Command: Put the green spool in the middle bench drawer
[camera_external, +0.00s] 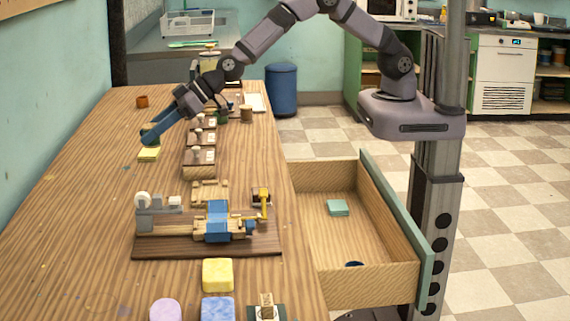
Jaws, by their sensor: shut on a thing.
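My gripper (148,136) is over the far left part of the bench, with its blue fingers pointing down. It is shut on a small yellow block (149,155) at its fingertips; I cannot tell whether the block touches the bench. A small dark green thing, which looks like the green spool (220,116), stands farther right near the back, apart from my gripper and partly crowded by other items. A bench drawer (392,213) is pulled open on the right side. A teal block (338,208) and a dark blue round thing (355,264) lie in it. I cannot tell which drawer it is.
A brown spool (246,113) and an orange-brown cup (142,101) stand at the back. Several small wooden stands (199,155) line the middle. A wooden machine on a dark board (205,245) and soap bars (217,274) fill the front. The left bench surface is mostly clear.

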